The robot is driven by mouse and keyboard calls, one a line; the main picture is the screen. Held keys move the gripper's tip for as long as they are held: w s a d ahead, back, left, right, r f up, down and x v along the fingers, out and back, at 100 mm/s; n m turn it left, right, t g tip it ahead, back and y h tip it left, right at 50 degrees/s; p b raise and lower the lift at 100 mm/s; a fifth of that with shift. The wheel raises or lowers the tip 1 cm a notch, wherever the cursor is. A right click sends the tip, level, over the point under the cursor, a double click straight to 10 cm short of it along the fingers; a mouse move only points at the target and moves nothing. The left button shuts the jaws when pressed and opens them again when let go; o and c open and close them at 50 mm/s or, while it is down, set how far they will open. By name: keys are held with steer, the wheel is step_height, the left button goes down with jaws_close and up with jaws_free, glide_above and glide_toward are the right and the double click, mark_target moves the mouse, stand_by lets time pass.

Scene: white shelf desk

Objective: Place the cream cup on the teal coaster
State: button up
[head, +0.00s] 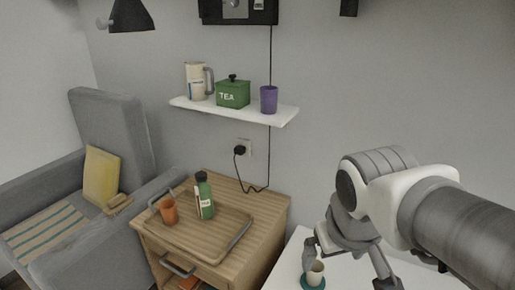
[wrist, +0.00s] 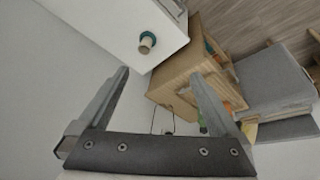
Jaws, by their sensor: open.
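The cream cup (head: 316,271) stands upright on the teal coaster (head: 313,283) on the white desk, at the bottom of the head view. In the wrist view the cup (wrist: 146,45) shows with the teal coaster (wrist: 151,36) around its far side. My gripper (head: 349,268) is open and empty, with its fingers spread wide. It is above the desk, to the right of the cup in the head view. In the wrist view the cup lies beyond the fingertips (wrist: 160,72), not held between them.
The white desk (head: 345,283) is otherwise clear where visible. Left of it stands a wooden cabinet (head: 262,212) bearing a tray (head: 240,237), an orange cup (head: 168,211) and a green bottle (head: 205,198). A wall shelf (head: 247,107) holds a pitcher, tea box and purple cup.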

steer(key=shift+s+a+r+m+t+y, duration=0.25)
steer(key=shift+s+a+r+t, duration=0.1)
steer(key=shift+s+a+r, duration=0.2)
steer(key=shift+s+a+r+m+t+y, duration=0.25)
steer(key=shift+s+a+r+t, duration=0.15)
steer(key=shift+s, duration=0.25)
step_height(320, 180, up, 19)
steer(key=p, duration=1.9)
